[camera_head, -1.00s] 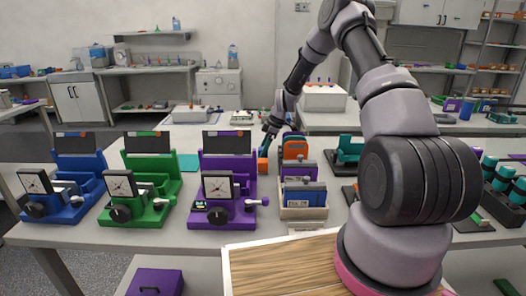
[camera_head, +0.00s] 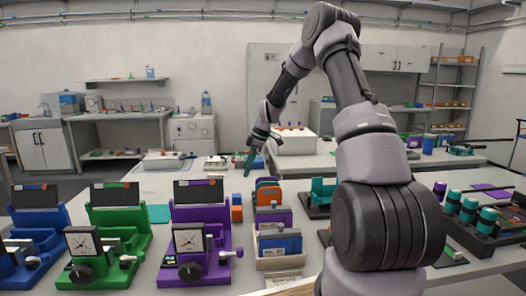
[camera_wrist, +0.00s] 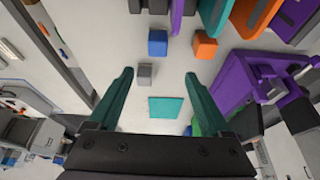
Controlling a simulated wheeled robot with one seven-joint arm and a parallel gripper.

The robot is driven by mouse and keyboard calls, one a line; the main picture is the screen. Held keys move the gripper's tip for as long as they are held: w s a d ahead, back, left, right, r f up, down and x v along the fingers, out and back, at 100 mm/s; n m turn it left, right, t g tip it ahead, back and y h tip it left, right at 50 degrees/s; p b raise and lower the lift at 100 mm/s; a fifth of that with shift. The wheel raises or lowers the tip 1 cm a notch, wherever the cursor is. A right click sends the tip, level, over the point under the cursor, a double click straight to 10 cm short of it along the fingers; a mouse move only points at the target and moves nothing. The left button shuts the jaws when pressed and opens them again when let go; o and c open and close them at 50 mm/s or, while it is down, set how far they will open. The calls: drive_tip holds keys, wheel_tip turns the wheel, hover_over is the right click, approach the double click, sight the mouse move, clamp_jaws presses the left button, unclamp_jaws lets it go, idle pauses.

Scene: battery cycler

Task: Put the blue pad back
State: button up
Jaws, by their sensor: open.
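The small blue block (camera_head: 237,199), which I take as the blue pad, stands on the table just behind an orange block (camera_head: 237,214). The blue block also shows in the wrist view (camera_wrist: 157,43), beside and apart from the orange block (camera_wrist: 205,45). A small grey block (camera_wrist: 145,74) is near them. My gripper (camera_head: 249,162) is above the table behind these blocks. In the wrist view my gripper (camera_wrist: 159,78) has its teal fingers spread wide, with nothing held between them. A teal flat mat (camera_wrist: 166,107) lies on the table beneath.
Blue (camera_head: 36,240), green (camera_head: 118,232) and purple (camera_head: 202,240) cycler stations stand at left. A beige rack (camera_head: 277,263) with purple and blue cells is right of the purple station. Teal holders (camera_head: 322,191) stand further right.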

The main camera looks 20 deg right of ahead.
drive_tip(key=s+r+m+t+h, duration=0.1)
drive_tip(key=s+r+m, duration=0.3)
drive_tip(key=s+r, duration=0.5)
drive_tip(key=s+r+m+t+h, duration=0.15)
drive_tip(key=s+r+m, duration=0.45)
drive_tip(key=r, duration=0.6)
drive_tip(key=s+r+m+t, duration=0.2)
drive_tip(key=s+r+m, duration=0.1)
drive_tip(key=s, duration=0.8)
drive_tip(key=s+d+r+m+t, duration=0.1)
drive_tip(key=s+r+m, duration=0.2)
drive_tip(key=s+m, duration=0.3)
drive_tip(key=s, duration=0.5)
drive_tip(key=shift+s+t, duration=0.25)
drive_tip(key=shift+t, duration=0.1)
drive_tip(key=shift+d, duration=0.1)
